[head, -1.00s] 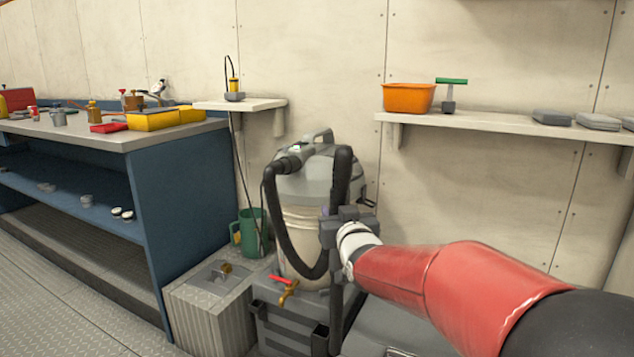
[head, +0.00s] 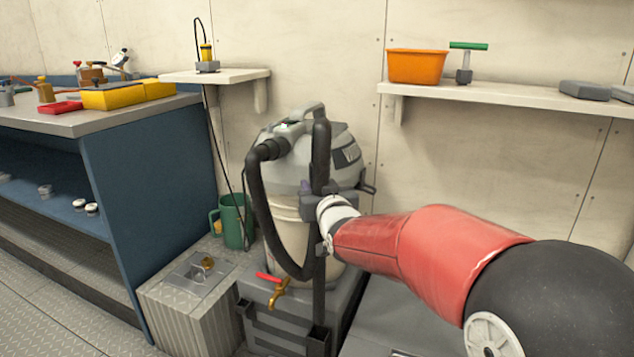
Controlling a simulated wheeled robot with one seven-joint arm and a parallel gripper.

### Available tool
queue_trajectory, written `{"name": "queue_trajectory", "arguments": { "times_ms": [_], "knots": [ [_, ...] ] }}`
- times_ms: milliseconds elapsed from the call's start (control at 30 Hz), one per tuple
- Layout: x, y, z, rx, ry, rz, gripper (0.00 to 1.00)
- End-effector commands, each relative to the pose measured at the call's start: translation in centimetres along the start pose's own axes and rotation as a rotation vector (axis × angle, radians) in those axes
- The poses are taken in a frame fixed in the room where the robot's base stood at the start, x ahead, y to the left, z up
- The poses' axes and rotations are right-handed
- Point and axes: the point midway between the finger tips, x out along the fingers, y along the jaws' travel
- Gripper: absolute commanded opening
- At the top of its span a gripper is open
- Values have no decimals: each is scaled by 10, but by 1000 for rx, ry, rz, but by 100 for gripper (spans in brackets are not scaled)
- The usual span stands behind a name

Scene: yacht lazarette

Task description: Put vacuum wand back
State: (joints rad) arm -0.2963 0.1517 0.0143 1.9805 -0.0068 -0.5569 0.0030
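The vacuum wand (head: 319,290) is a dark upright tube in front of the grey and cream shop vacuum (head: 292,214). A black hose (head: 259,205) loops down from the vacuum's lid and curves up toward the wand. My gripper (head: 319,203) is around the wand at mid-height and looks shut on it; the fingertips are partly hidden. The wand's lower part runs down to a dark bracket (head: 318,340) on the front of the grey base box (head: 268,325). I cannot tell whether its end is inside the bracket or in front of it.
A brass tap with a red handle (head: 277,288) sticks out left of the wand. A green jug (head: 233,222) stands on the left locker. A blue workbench (head: 140,215) is at left. A wall shelf (head: 500,97) with an orange bin (head: 416,66) is at upper right.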

Motion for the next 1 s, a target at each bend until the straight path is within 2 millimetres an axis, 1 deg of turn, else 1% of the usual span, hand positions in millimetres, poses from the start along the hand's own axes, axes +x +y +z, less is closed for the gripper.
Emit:
{"name": "queue_trajectory", "arguments": {
  "times_ms": [33,400,1000],
  "knots": [
    [0,0,7,0,2,0,13],
    [0,0,46,0,4,0,13],
    [0,0,100,0,3,0,13]
  ]
}}
